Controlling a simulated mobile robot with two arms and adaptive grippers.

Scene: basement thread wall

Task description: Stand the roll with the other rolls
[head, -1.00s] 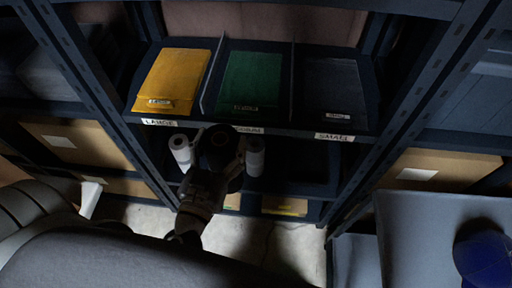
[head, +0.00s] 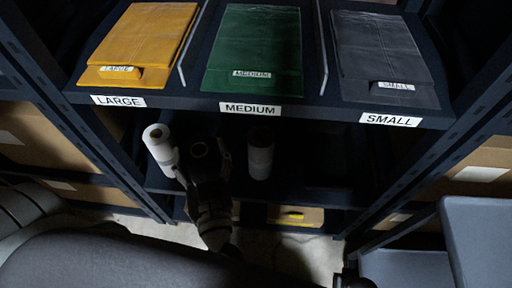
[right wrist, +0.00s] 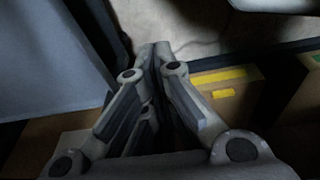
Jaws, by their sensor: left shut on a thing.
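My left gripper (head: 204,165) reaches in under the labelled shelf and is shut on a dark roll (head: 199,150), whose round end with a pale ring faces up between the fingers. A white roll (head: 161,151) stands to its left, close to the left finger. Another white roll (head: 260,156) stands to its right, a little apart from the gripper. The dark roll's lower part is hidden by the gripper, so I cannot tell whether it touches the lower shelf (head: 325,203). My right gripper (right wrist: 157,48) is shut and empty in the right wrist view.
Above is a shelf edge (head: 310,111) with yellow, green and grey packs labelled LARGE, MEDIUM and SMALL. Dark uprights flank the bay. The lower shelf is open right of the right white roll. A grey surface (head: 485,235) lies at lower right.

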